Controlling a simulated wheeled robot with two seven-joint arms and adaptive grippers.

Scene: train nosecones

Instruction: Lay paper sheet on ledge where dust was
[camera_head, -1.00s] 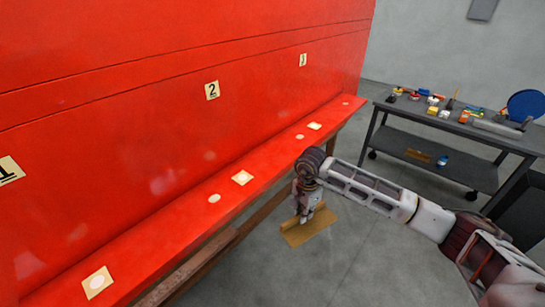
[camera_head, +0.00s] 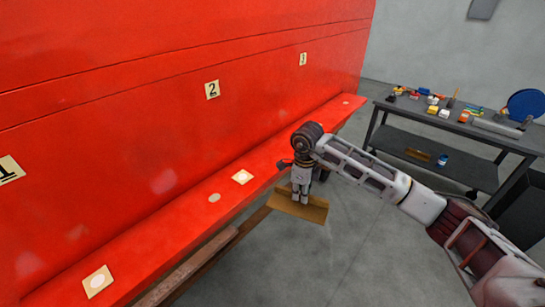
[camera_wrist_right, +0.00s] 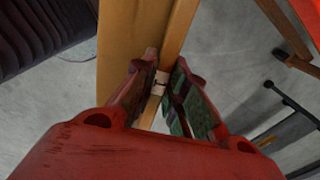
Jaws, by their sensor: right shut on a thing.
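My right gripper (camera_head: 301,199) is shut on a flat tan sheet (camera_head: 314,212), held in front of the red ledge (camera_head: 160,237). The sheet also shows in the right wrist view (camera_wrist_right: 123,55), pinched between the fingertips (camera_wrist_right: 160,82), with a raised strip along one side. On the ledge lie a tan square with a white disc (camera_head: 242,177) and another nearer square (camera_head: 98,281). A bare pale round spot (camera_head: 214,198) lies between them. My wrist hides part of the ledge farther along. My left gripper is out of view.
A red wall carries number labels 1 (camera_head: 9,169), 2 (camera_head: 212,90) and 3 (camera_head: 303,59). A dark two-shelf cart (camera_head: 440,160) with several small items stands at the right. A beam (camera_head: 190,267) runs below the ledge. Grey floor lies between ledge and cart.

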